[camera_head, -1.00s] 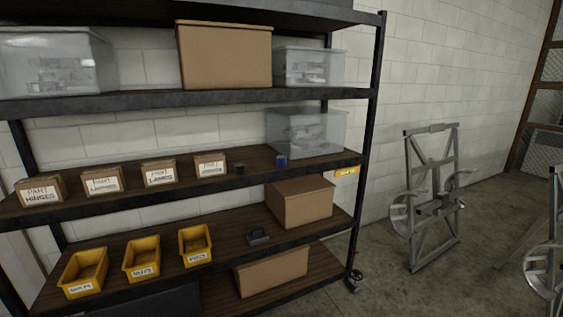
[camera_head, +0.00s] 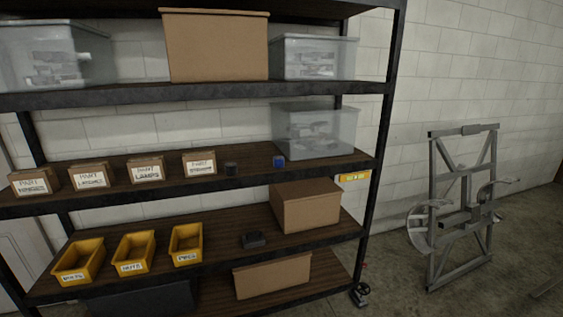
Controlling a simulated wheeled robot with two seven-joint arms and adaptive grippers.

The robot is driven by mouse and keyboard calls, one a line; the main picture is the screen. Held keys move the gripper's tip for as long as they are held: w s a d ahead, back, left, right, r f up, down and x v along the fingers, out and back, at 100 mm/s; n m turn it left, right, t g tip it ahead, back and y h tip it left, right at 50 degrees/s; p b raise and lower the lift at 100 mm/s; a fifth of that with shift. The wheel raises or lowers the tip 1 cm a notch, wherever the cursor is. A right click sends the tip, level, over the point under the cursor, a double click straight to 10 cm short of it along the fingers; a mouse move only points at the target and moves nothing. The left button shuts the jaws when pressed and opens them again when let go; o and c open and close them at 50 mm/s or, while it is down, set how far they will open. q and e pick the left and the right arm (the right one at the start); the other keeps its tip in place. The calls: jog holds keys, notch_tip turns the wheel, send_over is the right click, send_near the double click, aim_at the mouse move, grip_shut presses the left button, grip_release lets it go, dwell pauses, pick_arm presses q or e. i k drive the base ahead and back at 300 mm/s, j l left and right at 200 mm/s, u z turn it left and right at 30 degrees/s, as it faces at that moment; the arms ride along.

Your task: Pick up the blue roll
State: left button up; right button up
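A small blue roll (camera_head: 279,161) stands on the middle shelf (camera_head: 255,182) of a black metal rack, near the shelf's front edge. It is just in front of a clear plastic bin (camera_head: 314,130). A small dark roll (camera_head: 231,168) stands to its left, with a gap between them. Neither of my grippers shows in the view.
Labelled cardboard boxes (camera_head: 147,170) line the middle shelf's left. Below are yellow bins (camera_head: 134,252), a dark small object (camera_head: 253,240) and a cardboard box (camera_head: 306,205). The shelf above limits height. Grey metal frame (camera_head: 463,208) leans at the right wall; floor between is open.

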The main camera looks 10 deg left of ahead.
aim_at(279, 161)
jog(key=i+l+u, duration=0.1)
jog(key=l, duration=0.3)
jog(key=i+l+u, duration=0.1)
jog(key=i+l, duration=0.15)
jog(key=l, duration=0.15)
jog(key=i+l, duration=0.15)
jog(key=l, duration=0.25)
jog(key=i+l+u, duration=0.15)
jog(key=l, duration=0.25)
jog(key=i+l+u, duration=0.1)
jog(key=l, duration=0.35)
jog(key=i+l+u, duration=0.1)
jog(key=l, duration=0.35)
jog(key=i+l+u, duration=0.1)
jog(key=l, duration=0.35)
jog(key=i, duration=0.1)
